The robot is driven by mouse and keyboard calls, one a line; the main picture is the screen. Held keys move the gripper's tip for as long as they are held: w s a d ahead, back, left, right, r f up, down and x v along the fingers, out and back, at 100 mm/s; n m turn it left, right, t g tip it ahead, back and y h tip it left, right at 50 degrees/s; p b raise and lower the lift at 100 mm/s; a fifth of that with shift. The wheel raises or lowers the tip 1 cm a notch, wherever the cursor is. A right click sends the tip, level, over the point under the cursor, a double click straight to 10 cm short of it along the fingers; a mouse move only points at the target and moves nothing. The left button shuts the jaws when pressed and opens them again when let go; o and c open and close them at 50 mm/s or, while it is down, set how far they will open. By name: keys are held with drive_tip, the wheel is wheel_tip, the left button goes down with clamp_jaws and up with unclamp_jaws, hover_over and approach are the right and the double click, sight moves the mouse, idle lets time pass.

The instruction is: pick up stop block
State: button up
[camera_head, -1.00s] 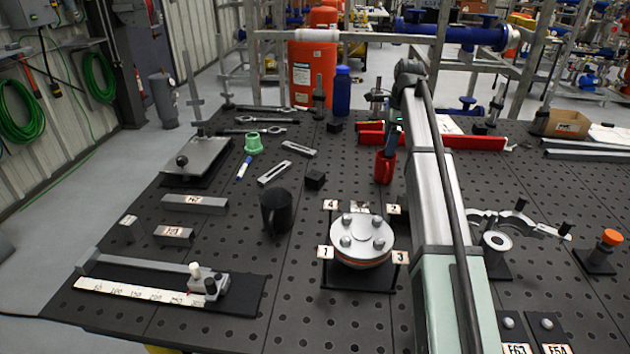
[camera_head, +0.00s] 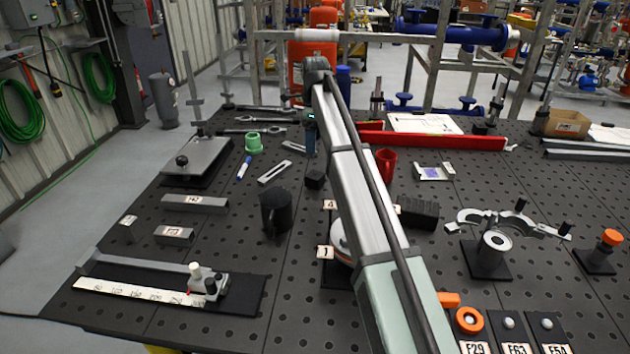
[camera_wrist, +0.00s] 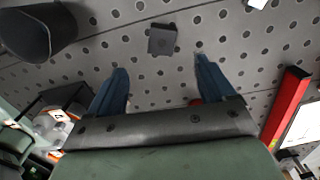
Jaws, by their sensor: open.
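A small dark square block (camera_head: 315,180), which I take to be the stop block, sits on the perforated table just left of my arm. In the wrist view the same block (camera_wrist: 162,40) lies beyond my fingertips, roughly centred between them. My gripper (camera_wrist: 160,70) is open, with two blue fingers spread and nothing between them. In the head view my gripper (camera_head: 310,137) hangs behind the block and is partly covered by my arm. The block stands apart from both fingers.
A slotted bar (camera_head: 273,172) lies left of the block. A red mug (camera_head: 385,162) stands to the right. My arm covers most of a round flange (camera_head: 340,240).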

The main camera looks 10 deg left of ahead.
sight(315, 175)
drive_tip(key=f+m, duration=0.1)
drive_tip(key=f, duration=0.3)
drive_tip(key=f+m, duration=0.1)
drive_tip(key=f, duration=0.4)
drive_tip(key=f+m, duration=0.1)
drive_tip(key=f, duration=0.3)
drive_tip(key=shift+d+f+m, duration=0.2)
drive_tip(key=shift+f+m, duration=0.2)
drive_tip(key=c, duration=1.4)
